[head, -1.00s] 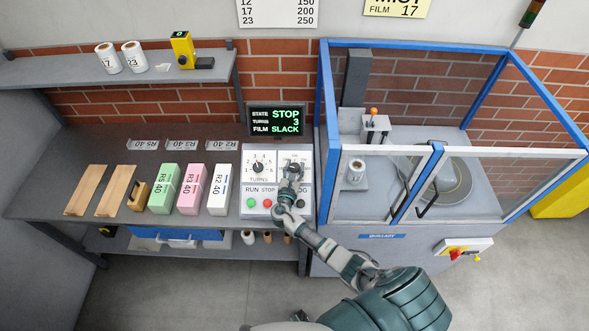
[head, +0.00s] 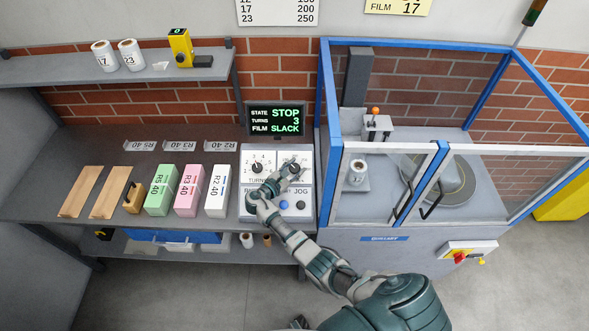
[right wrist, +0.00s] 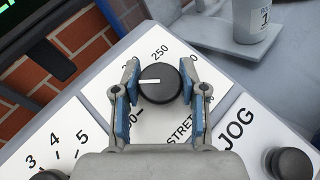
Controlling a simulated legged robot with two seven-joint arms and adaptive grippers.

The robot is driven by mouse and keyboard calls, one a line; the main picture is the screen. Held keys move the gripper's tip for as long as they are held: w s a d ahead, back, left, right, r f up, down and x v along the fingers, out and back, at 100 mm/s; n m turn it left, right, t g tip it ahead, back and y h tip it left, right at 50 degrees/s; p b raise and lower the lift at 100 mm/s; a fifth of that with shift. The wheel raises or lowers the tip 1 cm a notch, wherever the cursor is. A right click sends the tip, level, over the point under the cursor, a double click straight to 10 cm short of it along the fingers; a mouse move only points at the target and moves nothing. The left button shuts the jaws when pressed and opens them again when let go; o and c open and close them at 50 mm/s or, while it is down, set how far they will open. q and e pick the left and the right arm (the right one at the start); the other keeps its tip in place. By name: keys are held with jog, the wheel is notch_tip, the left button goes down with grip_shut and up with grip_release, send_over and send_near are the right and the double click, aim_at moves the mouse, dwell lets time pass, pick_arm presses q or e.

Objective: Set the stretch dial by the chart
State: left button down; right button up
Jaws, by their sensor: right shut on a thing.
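The stretch dial (right wrist: 160,88) is a round black knob with a white pointer line on the sloped white panel. Its pointer points left in the right wrist view, toward one finger. The 250 mark shows above it; other marks are partly hidden by the fingers. My right gripper (right wrist: 160,84) is shut on the dial, one blue-padded finger on each side; in the head view it (head: 285,178) reaches over the panel. The chart (head: 277,12) on the wall reads 17 beside 200 and 23 beside 250. A yellow card (head: 398,7) reads FILM 17. My left gripper is out of view.
The turns dial (head: 257,167) is left of the stretch dial. A blue button (head: 284,205) and the black JOG knob (head: 300,205) sit below. The screen (head: 277,119) reads STOP, 3, SLACK. The blue-framed enclosure (head: 331,180) stands close on the right.

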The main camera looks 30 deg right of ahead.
dwell(0.3)
jog(key=o, duration=1.1)
jog(key=v, duration=1.2)
jog(key=shift+f, duration=0.1)
